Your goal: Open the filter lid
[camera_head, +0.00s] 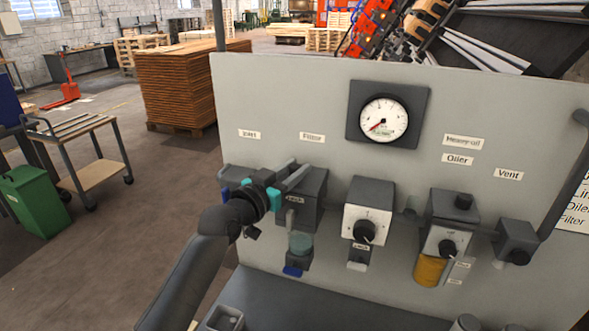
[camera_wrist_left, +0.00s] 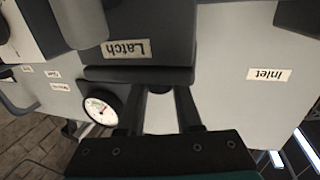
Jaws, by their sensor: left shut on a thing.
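The filter unit (camera_head: 313,200) is a dark block under the "Filter" label on the grey panel, with a clear bluish bowl (camera_head: 300,243) below it. Its front carries a "Latch" label, which also shows upside down in the left wrist view (camera_wrist_left: 126,49). The filter lid (camera_wrist_left: 140,74) is a dark slab along the block's top and looks closed. My left gripper (camera_head: 296,174) is at the lid's front edge, shut on a small dark part of it between the fingers (camera_wrist_left: 162,100). The fingers partly hide the lid in the head view. My right gripper is not in view.
A pressure gauge (camera_head: 383,119) sits above on the panel (camera_head: 280,90). The inlet valve (camera_head: 236,177) is close left of the filter. A regulator (camera_head: 367,210), the oiler (camera_head: 452,220) and the vent block (camera_head: 517,241) stand to the right. Free air lies in front of the panel.

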